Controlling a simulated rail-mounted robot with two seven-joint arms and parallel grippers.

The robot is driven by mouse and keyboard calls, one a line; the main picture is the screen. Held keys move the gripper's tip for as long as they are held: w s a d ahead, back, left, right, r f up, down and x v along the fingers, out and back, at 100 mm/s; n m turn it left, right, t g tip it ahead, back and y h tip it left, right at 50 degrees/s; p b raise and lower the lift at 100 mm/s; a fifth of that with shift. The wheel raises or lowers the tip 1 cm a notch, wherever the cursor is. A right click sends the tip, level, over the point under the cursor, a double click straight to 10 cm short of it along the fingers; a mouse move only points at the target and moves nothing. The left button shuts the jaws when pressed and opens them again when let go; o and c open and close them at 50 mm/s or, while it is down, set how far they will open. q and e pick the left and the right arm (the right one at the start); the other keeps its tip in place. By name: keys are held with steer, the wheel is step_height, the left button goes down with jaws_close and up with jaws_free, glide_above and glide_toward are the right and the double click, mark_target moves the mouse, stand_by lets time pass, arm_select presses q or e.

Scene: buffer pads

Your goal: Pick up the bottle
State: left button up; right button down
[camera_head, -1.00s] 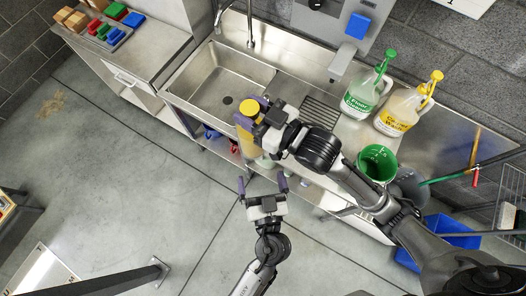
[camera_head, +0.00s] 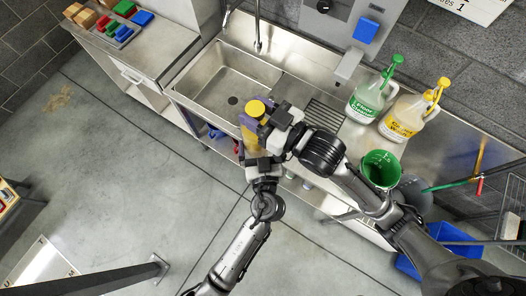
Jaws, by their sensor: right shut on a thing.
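A bottle with a yellow cap (camera_head: 256,108) and a yellowish body (camera_head: 249,136) is upright in front of the sink edge. My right gripper (camera_head: 262,116) is shut on its upper part, just below the cap, with purple fingertips beside it. My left gripper (camera_head: 254,154) is at the bottle's lower part, coming from below in the picture. One of its purple fingers shows at the bottle's left side; the other is hidden behind the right gripper and arm, so its opening cannot be told.
A steel sink (camera_head: 225,85) lies behind the bottle. A green-topped jug (camera_head: 367,100), a yellow-topped jug (camera_head: 404,118) and a green bucket (camera_head: 381,169) stand on the right. A blue bin (camera_head: 440,250) is on the floor.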

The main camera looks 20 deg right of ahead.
arm_select(q)
steer(key=shift+w+d, duration=0.15)
steer(key=shift+w, duration=0.75)
steer(key=shift+s+d+r, duration=0.1)
steer(key=shift+d, duration=0.05)
steer(key=c, duration=1.2)
arm_select(e)
steer(key=shift+s+a, duration=0.15)
steer(key=shift+a, duration=0.05)
arm_select(q)
steer(key=shift+r, duration=0.1)
steer(key=shift+c, duration=0.3)
arm_select(e)
steer(key=c, duration=1.1)
jaws_free()
steer(key=o, duration=0.5)
arm_select(q)
steer(key=c, duration=0.3)
arm_select(e)
steer(key=shift+o, duration=0.4)
steer(key=shift+d, duration=0.15)
